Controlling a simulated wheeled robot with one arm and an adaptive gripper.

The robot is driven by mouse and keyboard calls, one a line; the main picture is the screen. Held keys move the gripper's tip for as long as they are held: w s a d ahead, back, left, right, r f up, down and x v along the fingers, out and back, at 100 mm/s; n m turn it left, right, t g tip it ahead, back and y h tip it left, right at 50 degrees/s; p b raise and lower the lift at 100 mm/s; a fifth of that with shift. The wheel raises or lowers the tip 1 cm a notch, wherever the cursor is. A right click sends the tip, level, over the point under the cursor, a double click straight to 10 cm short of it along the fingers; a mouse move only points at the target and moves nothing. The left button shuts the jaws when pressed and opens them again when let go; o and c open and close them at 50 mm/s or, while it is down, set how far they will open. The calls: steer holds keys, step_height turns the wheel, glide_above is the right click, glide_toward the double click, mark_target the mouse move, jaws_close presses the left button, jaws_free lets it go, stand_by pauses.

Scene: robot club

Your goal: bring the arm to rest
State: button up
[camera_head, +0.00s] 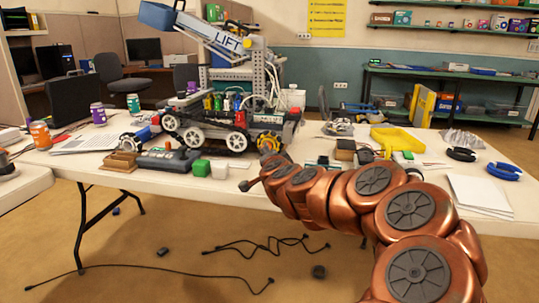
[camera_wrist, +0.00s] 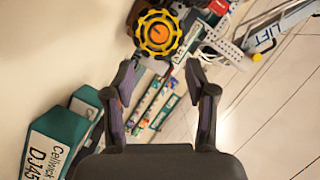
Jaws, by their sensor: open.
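My copper arm reaches in from the lower right in the head view and extends over the front edge of the white table (camera_head: 480,195). My gripper shows in the wrist view (camera_wrist: 160,80) with its two dark fingers spread apart. Nothing is held between them. Several thin labelled strips (camera_wrist: 152,105) lie beyond the fingers, apart from them. In the head view, the arm's far end is near the table edge, by a green and white cube; the fingers are hard to make out there.
A large wheeled robot model (camera_head: 230,125) with a LIFT sign stands mid-table; its yellow wheel (camera_wrist: 158,33) shows beyond my fingers. A teal labelled box (camera_wrist: 70,135) is at left in the wrist view. Cables (camera_head: 255,245) cross the floor.

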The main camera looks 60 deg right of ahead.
steer(key=shift+s+a+r, duration=0.1)
steer(key=shift+s+a, duration=0.25)
steer(key=shift+a, duration=0.05)
stand_by(0.4)
